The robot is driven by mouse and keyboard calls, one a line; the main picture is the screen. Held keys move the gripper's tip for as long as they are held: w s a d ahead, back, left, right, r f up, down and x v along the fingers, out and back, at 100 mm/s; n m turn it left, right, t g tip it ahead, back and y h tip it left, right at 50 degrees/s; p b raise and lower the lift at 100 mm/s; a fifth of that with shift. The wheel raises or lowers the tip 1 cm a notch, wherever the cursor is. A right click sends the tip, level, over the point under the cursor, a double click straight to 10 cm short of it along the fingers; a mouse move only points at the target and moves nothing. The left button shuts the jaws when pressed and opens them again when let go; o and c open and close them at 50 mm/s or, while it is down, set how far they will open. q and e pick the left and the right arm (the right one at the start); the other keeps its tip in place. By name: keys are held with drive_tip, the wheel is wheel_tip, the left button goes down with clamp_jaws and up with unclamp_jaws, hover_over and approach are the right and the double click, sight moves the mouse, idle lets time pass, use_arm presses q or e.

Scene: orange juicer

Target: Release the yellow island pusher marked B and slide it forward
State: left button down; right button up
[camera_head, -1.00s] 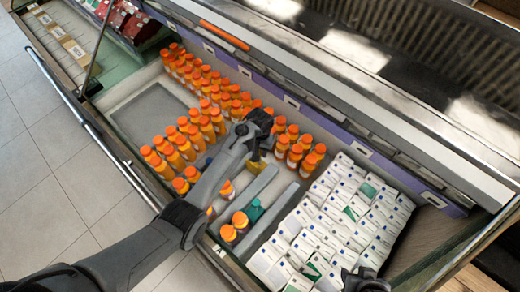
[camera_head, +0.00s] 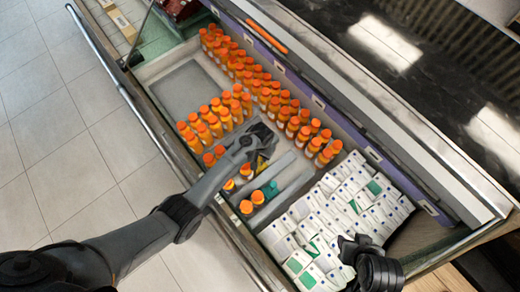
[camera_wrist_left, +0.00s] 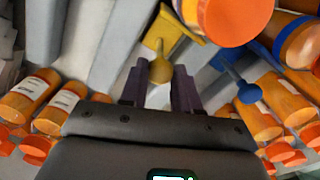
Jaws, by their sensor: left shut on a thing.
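The yellow pusher (camera_wrist_left: 172,36) has a rounded knob that sits between the two fingers of my left gripper (camera_wrist_left: 160,84) in the left wrist view. The fingers are shut on this knob. In the head view my left gripper (camera_head: 263,147) is down in the drawer between bottle rows and covers most of the pusher; a little yellow (camera_head: 261,164) shows below it. No letter B can be read. My right gripper (camera_head: 371,266) is a dark shape over the white cartons at the bottom; its fingers are not clear.
Orange-capped bottles (camera_head: 219,122) stand in rows around the left gripper. A teal pusher (camera_head: 270,189) stands beside bottles near the front edge. A blue pusher (camera_wrist_left: 238,88) is right of the yellow one. White cartons (camera_head: 345,205) fill the right side. A grey bay (camera_head: 190,90) is empty.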

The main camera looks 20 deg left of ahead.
use_arm(q)
drive_tip(key=c, duration=0.8)
unclamp_jaws()
drive_tip(key=shift+w, duration=0.15)
drive_tip(key=shift+r, duration=0.1)
wheel_tip(320, 180, up, 11)
drive_tip(key=p, duration=0.2)
drive_tip(key=shift+f+p, duration=0.2)
drive_tip(key=shift+p, duration=0.2)
